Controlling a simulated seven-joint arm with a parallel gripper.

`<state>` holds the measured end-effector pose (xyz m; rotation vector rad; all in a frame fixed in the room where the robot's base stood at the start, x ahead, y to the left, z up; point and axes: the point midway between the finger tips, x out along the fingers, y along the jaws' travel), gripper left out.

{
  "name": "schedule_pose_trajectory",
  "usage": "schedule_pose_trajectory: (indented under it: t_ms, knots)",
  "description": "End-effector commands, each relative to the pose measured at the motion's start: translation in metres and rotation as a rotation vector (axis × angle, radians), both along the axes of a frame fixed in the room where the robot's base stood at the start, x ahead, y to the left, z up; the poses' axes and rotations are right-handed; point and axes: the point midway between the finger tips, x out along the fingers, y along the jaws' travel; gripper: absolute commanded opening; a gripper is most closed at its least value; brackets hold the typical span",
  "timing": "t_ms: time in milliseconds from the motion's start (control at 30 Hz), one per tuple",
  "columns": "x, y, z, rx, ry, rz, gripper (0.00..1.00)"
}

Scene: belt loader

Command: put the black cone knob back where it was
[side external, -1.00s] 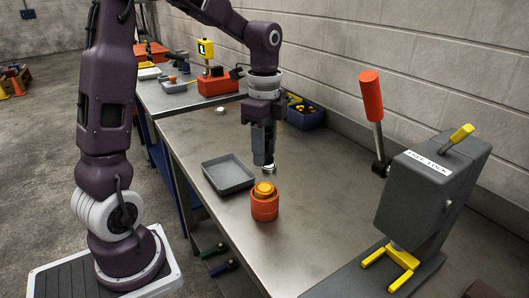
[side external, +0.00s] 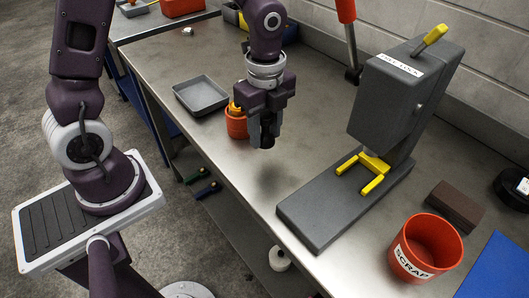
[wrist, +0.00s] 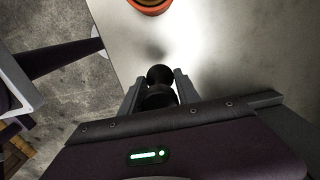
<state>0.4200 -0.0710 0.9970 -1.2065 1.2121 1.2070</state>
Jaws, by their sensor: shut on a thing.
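My gripper (side external: 264,135) is shut on the black cone knob (wrist: 160,75) and holds it above the bare metal table. In the wrist view the knob shows as a dark rounded shape between the two fingers (wrist: 157,92). In the side view the fingers mostly hide it, and only a dark tip shows. A soft shadow lies on the table below and in front of the gripper.
An orange cup (side external: 236,128) with a yellow-orange thing inside stands just behind my gripper. A grey tray (side external: 201,97) lies at left. The grey press (side external: 393,100), its yellow fork (side external: 366,170), a red scrap bin (side external: 428,250) and a brown block (side external: 455,205) are at right.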

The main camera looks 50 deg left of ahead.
Motion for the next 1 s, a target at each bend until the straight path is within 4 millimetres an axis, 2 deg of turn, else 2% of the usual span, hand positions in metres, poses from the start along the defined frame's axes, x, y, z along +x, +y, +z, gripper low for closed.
schedule_pose_trajectory:
  t_ms: [33,300,667,700,800,1000]
  knots:
    - [-0.001,0.0,-0.011,0.001,0.005,-0.001,0.0]
    - [-0.001,0.0,-0.057,0.001,0.003,0.001,0.0]
    - [0.0,0.001,-0.063,0.001,-0.001,0.003,0.0]
    - [0.0,0.001,-0.064,0.001,0.0,0.003,0.4]
    - [0.0,0.001,-0.064,0.001,-0.001,0.004,0.6]
    - [0.0,0.001,-0.064,0.001,-0.001,0.004,0.6]
